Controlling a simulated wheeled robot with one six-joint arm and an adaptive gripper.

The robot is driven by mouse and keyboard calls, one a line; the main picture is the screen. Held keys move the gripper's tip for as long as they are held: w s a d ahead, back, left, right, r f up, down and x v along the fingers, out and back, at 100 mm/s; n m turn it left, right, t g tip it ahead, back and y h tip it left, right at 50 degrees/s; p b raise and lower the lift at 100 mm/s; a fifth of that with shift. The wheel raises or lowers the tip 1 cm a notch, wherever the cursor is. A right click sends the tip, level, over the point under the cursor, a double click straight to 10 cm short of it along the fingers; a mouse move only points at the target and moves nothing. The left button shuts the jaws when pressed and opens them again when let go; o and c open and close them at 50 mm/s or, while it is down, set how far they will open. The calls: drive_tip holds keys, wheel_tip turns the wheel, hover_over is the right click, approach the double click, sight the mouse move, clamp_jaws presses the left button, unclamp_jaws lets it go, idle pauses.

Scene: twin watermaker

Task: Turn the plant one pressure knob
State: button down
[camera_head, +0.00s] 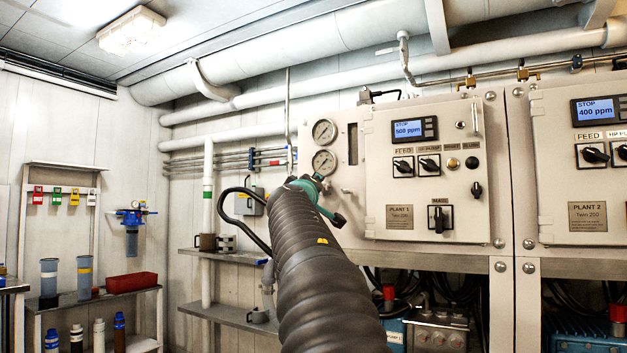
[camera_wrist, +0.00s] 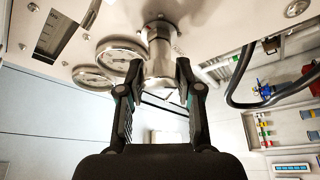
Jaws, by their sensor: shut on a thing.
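The plant one pressure knob shows in the wrist view as a silver metal knob (camera_wrist: 160,66) on a short stem out of the pale panel. My gripper (camera_wrist: 158,82) has a black finger on each side of it and is shut on it. In the head view my gripper (camera_head: 318,190) is at the left edge of the plant 1 panel (camera_head: 380,225), just below two round pressure gauges (camera_head: 324,131). My arm and gripper hide the knob there. The knob's turn angle cannot be told.
The plant 1 cabinet (camera_head: 460,220) with its display and switches stands right of my gripper, and the plant 2 cabinet (camera_head: 545,215) beyond it. Pipes (camera_head: 290,75) run overhead. Shelves with a red tray (camera_head: 131,282) and bottles stand at the left.

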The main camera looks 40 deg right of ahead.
drive_tip(key=shift+n+p, duration=0.3)
drive_tip(key=shift+n, duration=0.3)
drive_tip(key=c, duration=0.7)
unclamp_jaws()
drive_tip(key=shift+c, duration=0.2)
drive_tip(key=v, duration=1.2)
drive_tip(key=shift+r, duration=0.1)
